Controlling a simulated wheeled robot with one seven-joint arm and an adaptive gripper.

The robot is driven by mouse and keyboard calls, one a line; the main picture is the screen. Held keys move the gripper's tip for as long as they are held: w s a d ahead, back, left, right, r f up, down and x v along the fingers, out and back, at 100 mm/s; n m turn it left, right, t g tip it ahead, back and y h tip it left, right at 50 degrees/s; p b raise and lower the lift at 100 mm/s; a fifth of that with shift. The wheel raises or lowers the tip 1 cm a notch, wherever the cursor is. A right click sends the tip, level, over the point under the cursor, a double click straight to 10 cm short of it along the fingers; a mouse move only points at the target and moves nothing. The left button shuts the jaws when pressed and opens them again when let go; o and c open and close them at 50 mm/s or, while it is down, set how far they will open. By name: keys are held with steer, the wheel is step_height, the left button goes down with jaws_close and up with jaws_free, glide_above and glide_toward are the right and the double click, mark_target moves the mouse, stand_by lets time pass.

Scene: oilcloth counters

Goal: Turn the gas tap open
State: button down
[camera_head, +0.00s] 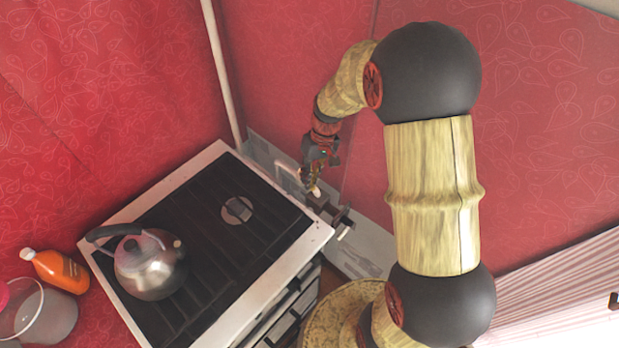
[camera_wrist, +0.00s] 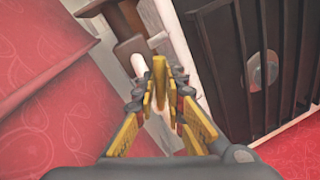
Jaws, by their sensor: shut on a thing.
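The gas tap shows in the head view as a small dark fitting (camera_head: 341,216) beside the stove's right corner. In the wrist view it is a brown block (camera_wrist: 127,22) with a pale, rounded handle (camera_wrist: 139,66) sticking out toward my gripper. My gripper (camera_head: 311,187) is at this handle, just left of and above the dark fitting in the head view. In the wrist view its yellow fingers (camera_wrist: 160,78) are closed together at the pale handle. The fingers partly hide the handle, so its exact angle is hard to tell.
The stove (camera_head: 215,222) with a dark grate lies left of the tap. A steel kettle (camera_head: 150,268) stands on it. An orange bottle (camera_head: 60,270) and a clear pot (camera_head: 40,312) are farther left. A pale vertical pipe (camera_head: 222,70) runs along the red wall behind.

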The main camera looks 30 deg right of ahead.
steer(key=c, duration=1.8)
jaws_free()
steer(key=shift+c, duration=0.2)
step_height(320, 180, up, 7)
steer(key=d, duration=0.1)
steer(key=shift+d+r, duration=0.15)
steer(key=shift+d, duration=0.1)
steer(key=shift+c, duration=0.6)
